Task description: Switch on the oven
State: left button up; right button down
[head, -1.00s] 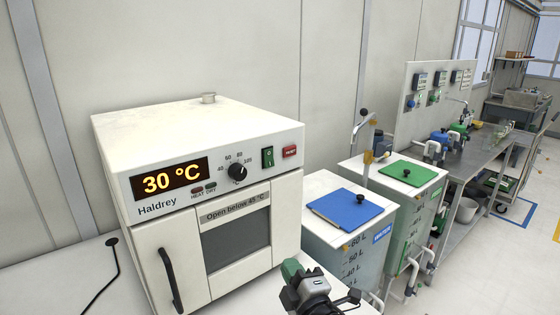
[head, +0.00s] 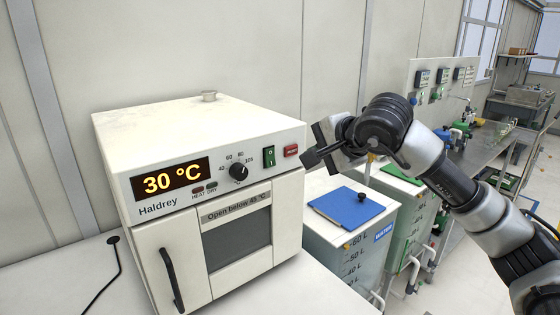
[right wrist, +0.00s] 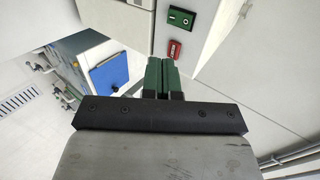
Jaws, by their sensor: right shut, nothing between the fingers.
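The oven (head: 180,245) is a cream box with its door closed. Its display reads 30 °C in orange. On its panel are a black dial (head: 238,173), a green rocker switch (head: 269,157) and a red button (head: 291,151). My right gripper (head: 308,159) is just right of the red button, its fingers pointing left at the panel. In the right wrist view its green fingertips (right wrist: 163,62) are shut and empty, below the red button (right wrist: 173,49) and green switch (right wrist: 181,18). I cannot tell whether they touch the oven. My left gripper is not in view.
A tank with a blue lid (head: 346,207) stands right of the oven, and one with a green lid (head: 402,173) is behind it. A steel bench (head: 490,150) runs along the right. A black cable (head: 105,285) lies left of the oven.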

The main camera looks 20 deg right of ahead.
jog(key=p, duration=0.3)
send_near(272, 160)
notch_tip(272, 160, down, 4)
jog(key=w, duration=0.1)
jog(key=shift+w+a+f+p, duration=0.2)
jog(key=shift+w+a+p, duration=0.15)
jog(key=shift+w, duration=0.35)
jog(key=shift+w+a+f+p, duration=0.15)
jog(key=shift+w+a+p, duration=0.25)
jog(key=shift+w, duration=0.35)
jog(key=shift+w+a+f+p, duration=0.2)
jog(key=shift+w+a+p, duration=0.15)
jog(key=shift+w, duration=0.35)
jog(key=shift+d, duration=0.1)
jog(key=t+b, duration=0.1)
jog(key=b, duration=0.3)
jog(key=t+y+b, duration=0.1)
jog(key=b, duration=0.4)
jog(key=shift+w+f+t, duration=0.15)
jog(key=shift+f+t, duration=0.15)
jog(key=shift+f, duration=0.1)
jog(key=shift+r+b, duration=0.2)
jog(key=shift+b, duration=0.35)
jog(key=shift+r, duration=0.15)
jog(key=shift+r+t, duration=0.15)
jog(key=shift+t, duration=0.15)
